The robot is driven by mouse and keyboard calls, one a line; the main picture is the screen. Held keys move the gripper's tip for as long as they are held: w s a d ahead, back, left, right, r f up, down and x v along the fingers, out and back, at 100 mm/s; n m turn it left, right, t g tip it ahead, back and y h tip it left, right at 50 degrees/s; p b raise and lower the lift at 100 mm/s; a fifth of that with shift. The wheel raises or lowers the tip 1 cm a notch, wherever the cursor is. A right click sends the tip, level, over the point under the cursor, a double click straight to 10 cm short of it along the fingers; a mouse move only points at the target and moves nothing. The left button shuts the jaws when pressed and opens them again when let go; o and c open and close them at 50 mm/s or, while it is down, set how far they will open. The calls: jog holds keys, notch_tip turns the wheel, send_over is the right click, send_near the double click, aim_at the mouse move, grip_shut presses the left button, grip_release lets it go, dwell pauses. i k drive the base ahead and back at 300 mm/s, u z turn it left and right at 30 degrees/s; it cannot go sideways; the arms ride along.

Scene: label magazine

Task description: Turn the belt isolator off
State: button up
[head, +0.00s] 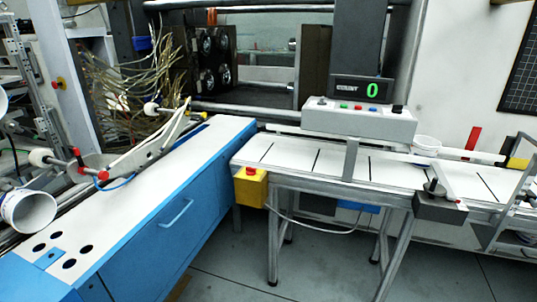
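A white conveyor belt (330,165) with black cross lines runs along the right half on a grey frame. A dark grey box (440,207) with a small upright knob or lever on top is fixed to its near side at the right; it may be the belt isolator, but I cannot read its setting. A yellow box (250,190) with a red push button sits at the belt's near left corner. My gripper is not in view.
A grey control panel (360,121) with coloured buttons stands over the belt below a counter display (361,90) reading 0. A blue cabinet (160,220) with a white top fills the left. A white cup (426,145) is by the belt. Grey floor (230,265) shows in front.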

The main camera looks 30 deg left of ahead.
aim_at(251, 171)
jog(key=u, duration=0.35)
jog(key=i, duration=1.1)
jog(key=u, duration=1.2)
jog(key=i, duration=0.65)
jog(key=u, duration=0.5)
